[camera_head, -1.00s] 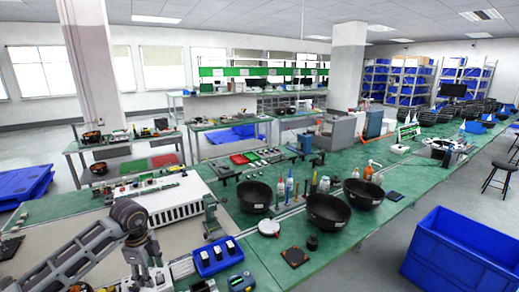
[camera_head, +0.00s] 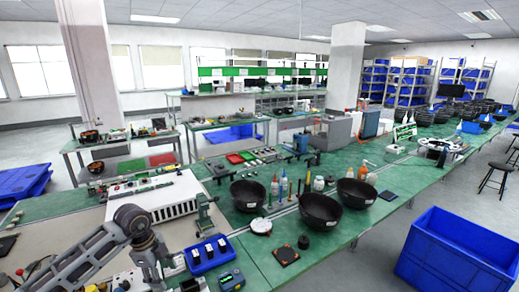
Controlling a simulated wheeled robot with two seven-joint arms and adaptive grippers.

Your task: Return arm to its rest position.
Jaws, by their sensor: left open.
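My left arm comes in from the lower left and bends at a dark round joint, then drops toward the bottom edge. My left gripper (camera_head: 152,278) is low in the view, open, and only partly visible. It is over the near bench, left of a blue tray (camera_head: 197,267) holding several small black-and-white modules (camera_head: 210,249). A long white rack unit (camera_head: 165,203) with slots along its front lies behind the arm. My right gripper is not in view.
Black bowls (camera_head: 321,211) stand on the green bench (camera_head: 345,232) to the right, with bottles between them. A small green-and-grey device (camera_head: 231,281) sits right of the tray. A large blue crate (camera_head: 455,255) stands at the lower right.

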